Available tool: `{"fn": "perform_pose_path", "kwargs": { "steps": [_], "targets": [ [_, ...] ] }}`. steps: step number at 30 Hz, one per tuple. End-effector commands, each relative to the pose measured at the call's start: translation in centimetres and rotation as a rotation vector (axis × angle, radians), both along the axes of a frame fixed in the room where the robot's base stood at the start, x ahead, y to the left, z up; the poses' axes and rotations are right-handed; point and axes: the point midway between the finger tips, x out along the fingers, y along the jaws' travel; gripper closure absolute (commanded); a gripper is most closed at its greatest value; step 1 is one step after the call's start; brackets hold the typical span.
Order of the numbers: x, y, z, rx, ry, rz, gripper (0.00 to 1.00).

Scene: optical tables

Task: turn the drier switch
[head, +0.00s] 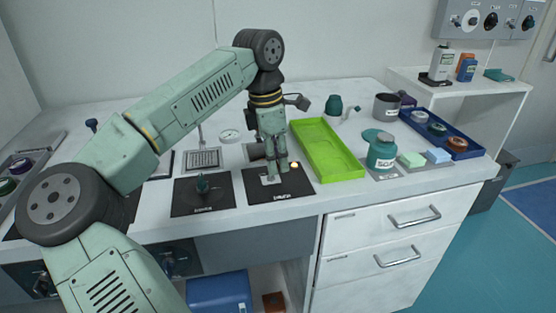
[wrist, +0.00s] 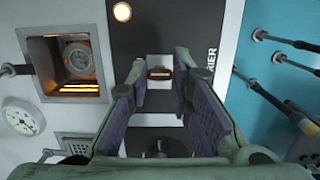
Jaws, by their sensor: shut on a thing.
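The drier panel (head: 300,186) is a black plate on the table top, with a lit round lamp (head: 295,164). My gripper (head: 271,177) points down over the panel. In the wrist view my gripper (wrist: 159,76) has its purple-padded fingers on both sides of a small brownish piece, the drier switch (wrist: 159,73), and is shut on it. Most of the switch is hidden by the fingers.
A lime green tray (head: 327,150) stands close on the right. A teal jar (head: 382,152) is beyond it. A dial gauge (head: 230,136) and a grated plate (head: 203,159) lie behind.

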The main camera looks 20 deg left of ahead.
Motion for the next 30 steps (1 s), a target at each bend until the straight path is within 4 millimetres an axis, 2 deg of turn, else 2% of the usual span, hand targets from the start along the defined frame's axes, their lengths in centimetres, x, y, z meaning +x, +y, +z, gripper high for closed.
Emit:
{"fn": "perform_pose_path", "kwargs": {
  "steps": [21,30],
  "targets": [
    [-1.8,2.7,-0.9,-0.538,-0.363,0.001,1.00],
    [-2.2,3.4,-1.1,-0.696,-0.470,0.001,1.00]
  ]
}}
